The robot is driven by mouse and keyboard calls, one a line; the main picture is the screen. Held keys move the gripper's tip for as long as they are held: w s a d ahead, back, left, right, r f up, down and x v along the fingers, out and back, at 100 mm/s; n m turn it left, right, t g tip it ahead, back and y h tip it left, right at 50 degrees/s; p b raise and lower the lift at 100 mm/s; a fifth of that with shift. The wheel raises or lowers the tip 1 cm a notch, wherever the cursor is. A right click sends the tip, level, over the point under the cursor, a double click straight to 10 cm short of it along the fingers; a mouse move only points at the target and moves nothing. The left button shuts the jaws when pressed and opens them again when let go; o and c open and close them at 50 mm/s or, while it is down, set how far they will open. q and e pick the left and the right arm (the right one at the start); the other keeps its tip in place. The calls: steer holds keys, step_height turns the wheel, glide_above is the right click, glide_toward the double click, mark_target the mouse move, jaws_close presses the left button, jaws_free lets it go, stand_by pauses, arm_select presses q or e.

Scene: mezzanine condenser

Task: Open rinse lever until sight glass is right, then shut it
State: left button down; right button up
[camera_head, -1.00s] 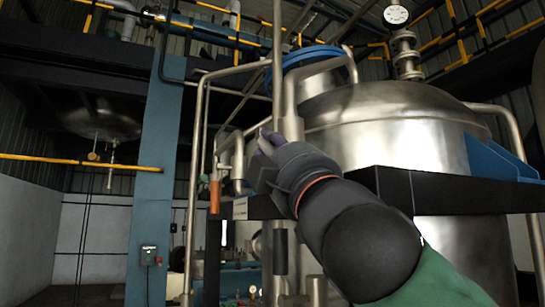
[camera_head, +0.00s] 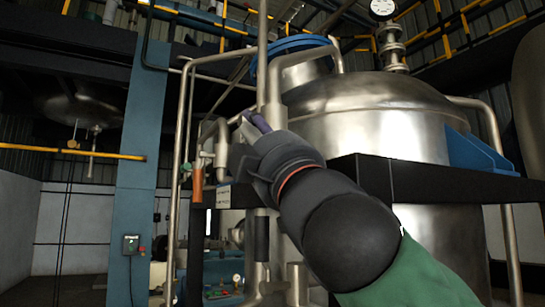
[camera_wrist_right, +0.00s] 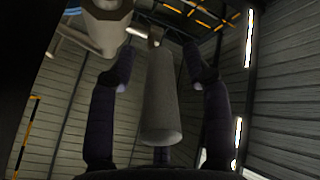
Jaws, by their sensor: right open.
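My right gripper (camera_head: 251,122) is raised in front of the pipes left of the steel vessel. In the right wrist view, its dark fingers (camera_wrist_right: 160,85) are open on both sides of a grey rounded cylinder (camera_wrist_right: 160,105). The cylinder looks like a lever grip, with visible gaps to the side fingers. The gripper hides this part in the head view. An orange-brown cylinder (camera_head: 196,185) hangs under a pipe to the gripper's left; I cannot tell whether it is the sight glass. My left gripper is out of view.
The large steel vessel (camera_head: 375,115) stands behind my right arm, with a black beam (camera_head: 430,183) across it. A vertical pipe (camera_head: 263,60) rises just right of the gripper. A blue column (camera_head: 143,150) stands left. A pale fitting (camera_wrist_right: 105,22) is close to the left finger.

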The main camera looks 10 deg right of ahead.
steer(key=v, duration=1.1)
steer(key=shift+s+f, duration=0.25)
